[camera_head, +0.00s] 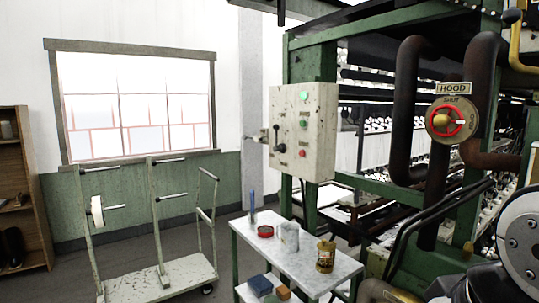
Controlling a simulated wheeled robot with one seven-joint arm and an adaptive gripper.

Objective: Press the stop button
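A pale, worn control box (322,128) is fixed to the green frame of the machine, near the middle of the view. Its front carries a red button (302,153) low on the right, with green buttons (303,124) above it. A dark lever switch (277,140) is at the left of the panel. The small labels are too blurred to read, so I cannot confirm which button is marked stop. Part of my arm shows at the lower right edge, apart from the box in the picture. My gripper cannot be made out.
A small white table (270,244) with a red dish, a jar and other items stands below the box. A trolley (160,283) stands to the left. At right are brown pipes and a red-ringed HOOD valve (460,122). Floor shows between trolley and table.

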